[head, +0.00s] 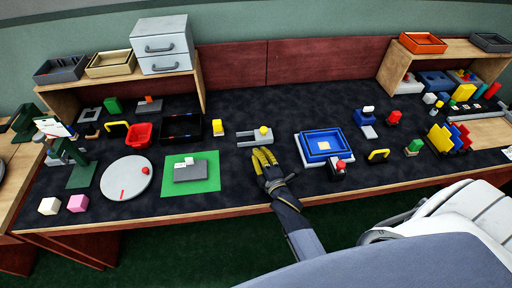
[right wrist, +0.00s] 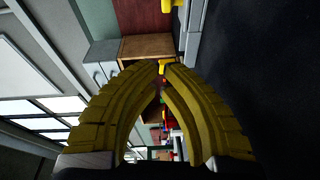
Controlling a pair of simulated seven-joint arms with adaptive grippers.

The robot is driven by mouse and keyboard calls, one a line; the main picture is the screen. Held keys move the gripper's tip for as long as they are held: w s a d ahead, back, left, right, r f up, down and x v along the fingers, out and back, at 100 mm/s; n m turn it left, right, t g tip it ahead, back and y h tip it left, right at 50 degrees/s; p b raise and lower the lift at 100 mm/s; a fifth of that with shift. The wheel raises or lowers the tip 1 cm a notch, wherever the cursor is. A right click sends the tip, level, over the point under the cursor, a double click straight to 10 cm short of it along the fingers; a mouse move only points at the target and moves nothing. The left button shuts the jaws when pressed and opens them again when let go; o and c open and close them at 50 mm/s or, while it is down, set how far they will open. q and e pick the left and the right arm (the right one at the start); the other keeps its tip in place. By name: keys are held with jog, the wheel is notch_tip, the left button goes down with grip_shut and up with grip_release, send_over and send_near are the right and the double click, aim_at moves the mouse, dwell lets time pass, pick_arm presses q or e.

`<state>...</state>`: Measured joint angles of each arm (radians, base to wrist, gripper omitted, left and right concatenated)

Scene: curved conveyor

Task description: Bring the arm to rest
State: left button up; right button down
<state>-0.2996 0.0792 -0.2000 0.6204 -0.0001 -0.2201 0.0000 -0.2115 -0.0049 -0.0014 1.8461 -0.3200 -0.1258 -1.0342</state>
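My right gripper (head: 264,152) has yellow fingers and reaches in from the lower right over the front middle of the dark table mat. Its fingertips are just in front of a grey holder (head: 247,139) with a yellow knob (head: 264,130); I cannot tell if they touch it. In the right wrist view the two yellow fingers (right wrist: 163,72) curve together and their tips meet or nearly meet, with nothing seen held. My left gripper is not in view.
A blue tray (head: 322,143) lies right of the gripper, with a red-knobbed dark piece (head: 338,170) in front. A green mat (head: 206,164) with a grey block lies left. A white disc (head: 126,178) is farther left. The mat's front edge is mostly clear.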

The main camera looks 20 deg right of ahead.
jog(key=shift+s, duration=0.55)
jog(key=s+d+f+m+g, duration=0.1)
jog(key=s+g, duration=0.1)
jog(key=s, duration=0.2)
jog(key=s+d+f+m+g+h, duration=0.1)
jog(key=s+m+g, duration=0.1)
jog(key=s, duration=0.2)
jog(key=s+d+f+m+g+h, duration=0.1)
jog(key=s+m, duration=0.1)
jog(key=s, duration=0.1)
jog(key=shift+s+d+g, duration=0.35)
jog(key=shift+s+g, duration=0.05)
jog(key=s+d+r+m+g+h, duration=0.1)
jog(key=s+d+m+g+h, duration=0.25)
jog(key=s, duration=1.05)
jog(key=s+a+f+g+y, duration=0.1)
jog(key=a+f+g+y, duration=0.15)
jog(key=f, duration=1.25)
jog(key=s+a+f+g+y, duration=0.1)
jog(key=a+f+y, duration=0.15)
jog(key=f, duration=1.35)
jog(key=s+a+f+m+g+y, duration=0.1)
jog(key=s+f+m+g, duration=0.2)
jog(key=s+f, duration=1.7)
jog(key=shift+s+f, duration=0.25)
jog(key=shift+s, duration=0.75)
jog(key=shift+m, duration=0.25)
